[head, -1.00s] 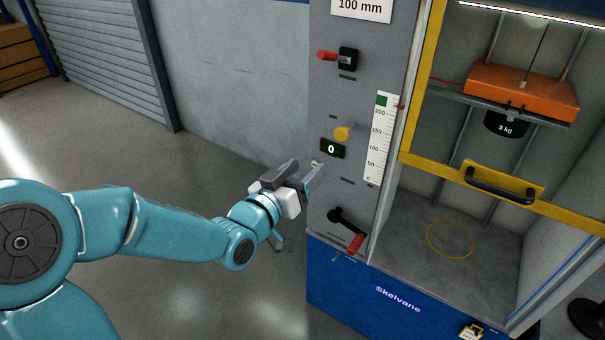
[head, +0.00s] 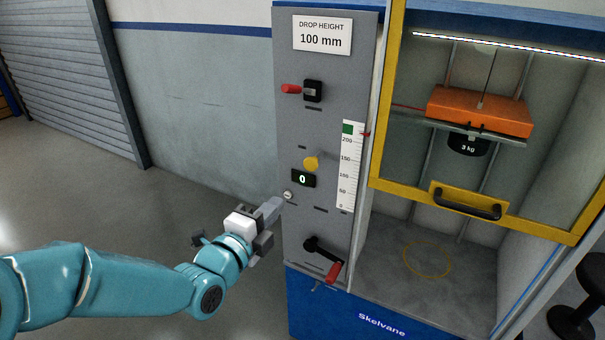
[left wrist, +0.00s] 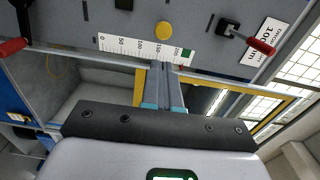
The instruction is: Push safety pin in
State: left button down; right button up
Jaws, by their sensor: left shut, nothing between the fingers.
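The red-handled pin (head: 291,89) sticks out to the left of a black block (head: 313,91) high on the grey panel; I take it for the safety pin. In the left wrist view its red end (left wrist: 260,46) and black block (left wrist: 228,28) are at the upper right. My left gripper (head: 277,204) is shut and empty, low at the panel's left edge, well below the pin. Its tips appear close to a small silver button (head: 288,195); contact cannot be told. The shut fingers (left wrist: 167,75) also show in the left wrist view. My right gripper is not in view.
The panel also bears a yellow knob (head: 311,163), a display reading 0 (head: 303,179), a white scale (head: 349,165) and a red-handled crank (head: 333,272). A yellow-framed guard (head: 467,203) fronts the chamber with an orange carriage (head: 480,110). Left of the panel is open floor.

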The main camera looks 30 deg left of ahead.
pick_arm(q)
jog(key=p, duration=0.5)
send_near(309, 166)
jog(key=w, duration=0.6)
jog(key=shift+w+d, duration=0.15)
jog(key=shift+w, duration=0.25)
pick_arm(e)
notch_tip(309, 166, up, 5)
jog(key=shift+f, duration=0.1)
